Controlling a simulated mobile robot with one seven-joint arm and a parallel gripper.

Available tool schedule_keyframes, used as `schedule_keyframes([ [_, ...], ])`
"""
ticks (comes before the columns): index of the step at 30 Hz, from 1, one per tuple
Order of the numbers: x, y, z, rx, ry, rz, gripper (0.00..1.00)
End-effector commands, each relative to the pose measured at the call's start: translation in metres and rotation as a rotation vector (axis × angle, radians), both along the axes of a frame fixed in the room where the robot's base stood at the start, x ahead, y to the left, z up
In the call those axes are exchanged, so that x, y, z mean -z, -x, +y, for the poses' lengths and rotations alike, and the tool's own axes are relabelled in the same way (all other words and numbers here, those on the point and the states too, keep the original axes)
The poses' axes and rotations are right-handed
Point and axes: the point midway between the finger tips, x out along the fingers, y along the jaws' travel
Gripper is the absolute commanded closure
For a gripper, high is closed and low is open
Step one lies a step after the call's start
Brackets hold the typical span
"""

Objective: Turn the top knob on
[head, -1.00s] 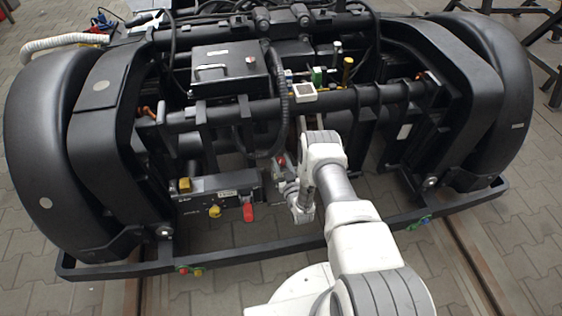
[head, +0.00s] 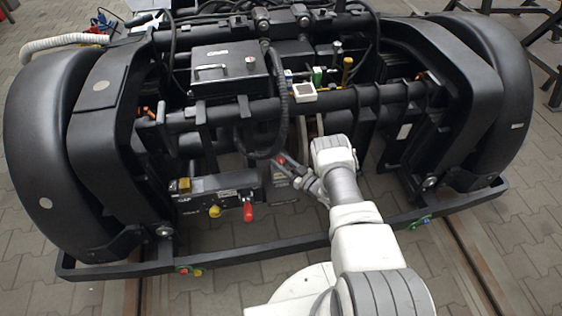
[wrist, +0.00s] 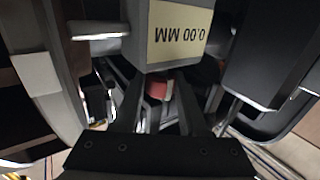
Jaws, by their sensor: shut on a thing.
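A small red knob (head: 281,159) shows at the upper part of a dark grey box (head: 281,188) low in the middle of the bogie in the head view. My gripper (head: 286,166) reaches it from the lower right, its fingers slanting up to the left. In the wrist view my gripper (wrist: 160,106) has its dark fingers on either side of the red knob (wrist: 157,90), shut on it. A block with a cream label reading "0.00 MM" (wrist: 182,34) hides what lies beyond the knob. I cannot tell how far the knob is turned.
A black cross tube (head: 345,99) runs above my gripper, with a hose (head: 277,100) hanging down. A low frame bar (head: 130,268) crosses in front.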

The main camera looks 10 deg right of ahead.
Motion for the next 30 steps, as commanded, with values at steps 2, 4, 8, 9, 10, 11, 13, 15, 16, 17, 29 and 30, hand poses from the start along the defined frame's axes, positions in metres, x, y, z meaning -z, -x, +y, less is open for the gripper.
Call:
schedule_keyframes([
  [2, 0.0007, 0.0003, 0.0001, -0.007, 0.000, 0.001, 1.00],
  [4, 0.0006, 0.0003, 0.0002, -0.009, 0.000, 0.001, 1.00],
  [8, 0.0006, 0.0004, 0.0004, -0.009, 0.000, 0.001, 1.00],
  [9, 0.0006, 0.0004, 0.0004, -0.009, 0.000, 0.001, 1.00],
  [10, 0.0006, 0.0004, 0.0004, -0.009, 0.000, 0.001, 1.00],
  [11, 0.0006, 0.0004, 0.0004, -0.008, 0.000, 0.001, 1.00],
  [13, 0.0006, 0.0004, 0.0004, -0.008, 0.000, 0.001, 0.52],
  [15, 0.0006, 0.0004, 0.0004, -0.008, 0.000, 0.001, 0.39],
  [16, 0.0005, 0.0004, 0.0004, -0.008, 0.000, 0.001, 0.33],
  [17, 0.0005, 0.0003, 0.0004, -0.008, 0.000, 0.001, 0.28],
  [29, -0.0005, 0.0054, -0.0039, -0.006, 0.000, 0.002, 0.28],
  [30, -0.0007, 0.0091, -0.0067, -0.005, 0.001, 0.003, 0.28],
])
